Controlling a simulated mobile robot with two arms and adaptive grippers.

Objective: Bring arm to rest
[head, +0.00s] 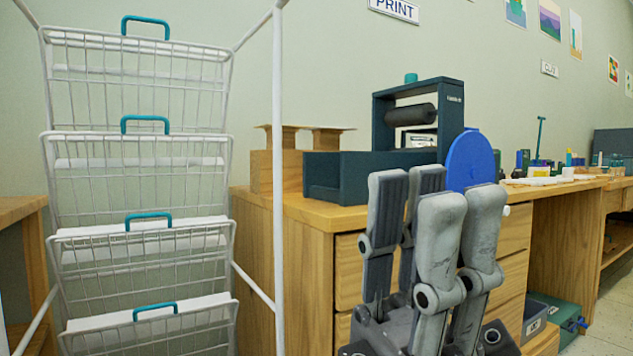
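My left gripper (428,190) is at the lower middle right of the head view, in front of the wooden drawer cabinet. Its grey fingers point up. The dark inner faces on the left stand apart from the light grey fingers on the right, so it looks open, with nothing visible between them. My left arm behind the gripper is mostly below the picture edge. My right gripper does not show.
A white wire rack (140,237) with teal handles stands at the left. A wooden cabinet (300,280) bears a dark press (445,100). A blue disc (470,160) shows behind the fingers; its support is hidden. Small supplies stand farther right.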

